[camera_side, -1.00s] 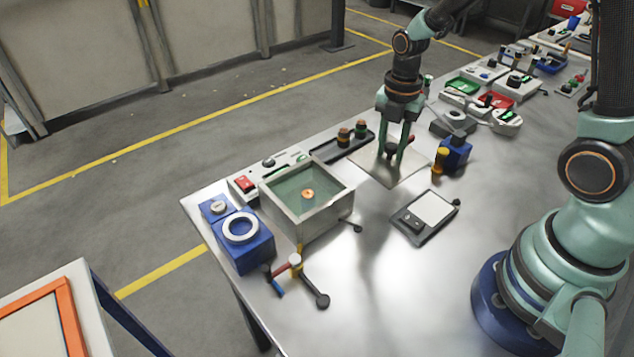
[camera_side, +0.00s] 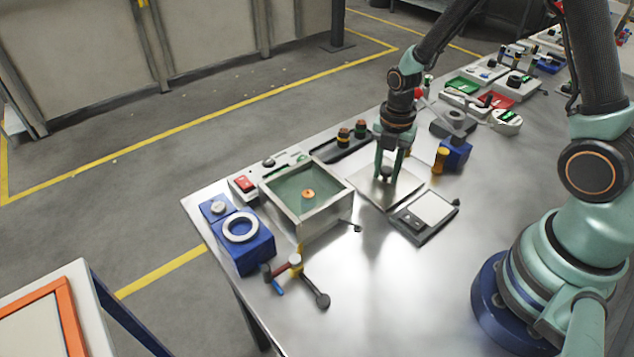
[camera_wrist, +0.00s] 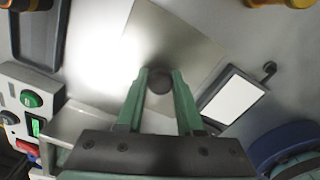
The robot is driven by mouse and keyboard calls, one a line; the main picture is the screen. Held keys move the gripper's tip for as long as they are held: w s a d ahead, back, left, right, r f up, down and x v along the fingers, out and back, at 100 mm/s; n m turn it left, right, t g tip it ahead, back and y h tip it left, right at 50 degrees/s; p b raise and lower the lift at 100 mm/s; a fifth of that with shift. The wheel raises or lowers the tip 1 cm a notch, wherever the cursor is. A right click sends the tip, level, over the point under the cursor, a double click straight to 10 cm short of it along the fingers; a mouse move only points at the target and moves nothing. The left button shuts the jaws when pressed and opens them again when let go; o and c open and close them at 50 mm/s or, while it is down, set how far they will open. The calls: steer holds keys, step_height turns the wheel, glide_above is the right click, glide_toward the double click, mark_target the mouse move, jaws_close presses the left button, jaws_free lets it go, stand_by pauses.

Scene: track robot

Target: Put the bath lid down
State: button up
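The bath lid is a flat, square metal plate (camera_side: 372,192) with a dark round knob on top. My gripper (camera_side: 389,174) is above it with the fingers pointing down. In the wrist view, the fingertips (camera_wrist: 160,75) are shut on the dark knob (camera_wrist: 160,83), and the plate (camera_wrist: 185,35) extends beyond them. I cannot tell whether the lid touches the table or hangs just above it. The bath (camera_side: 325,222) is an open square metal box to the left of the lid, with greenish liquid and a small orange ring inside.
A scale (camera_side: 440,209) with a pale pan lies close to the lid on its right. A dark tray (camera_side: 335,150) with two small jars is behind. A blue block (camera_side: 457,155) stands behind right, and a blue ring holder (camera_side: 250,255) left.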

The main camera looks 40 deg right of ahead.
steer(key=o, duration=0.4)
step_height(320, 180, up, 12)
step_height(320, 180, up, 7)
steer(key=m+t, duration=0.2)
steer(key=m, duration=0.7)
glide_above(387, 169)
steer(key=s+a, duration=0.2)
steer(key=s+r+m+t, duration=0.1)
steer(key=m, duration=0.3)
steer(key=s+a+r+m+t, duration=0.1)
steer(key=s+r+m, duration=0.1)
steer(key=m, duration=0.3)
steer(key=s+r+m+t, duration=0.1)
steer(key=s+m, duration=0.1)
steer(key=m, duration=0.2)
steer(key=shift+a+r+t, duration=0.2)
steer(key=shift+r+t, duration=0.1)
steer(key=shift+r, duration=0.05)
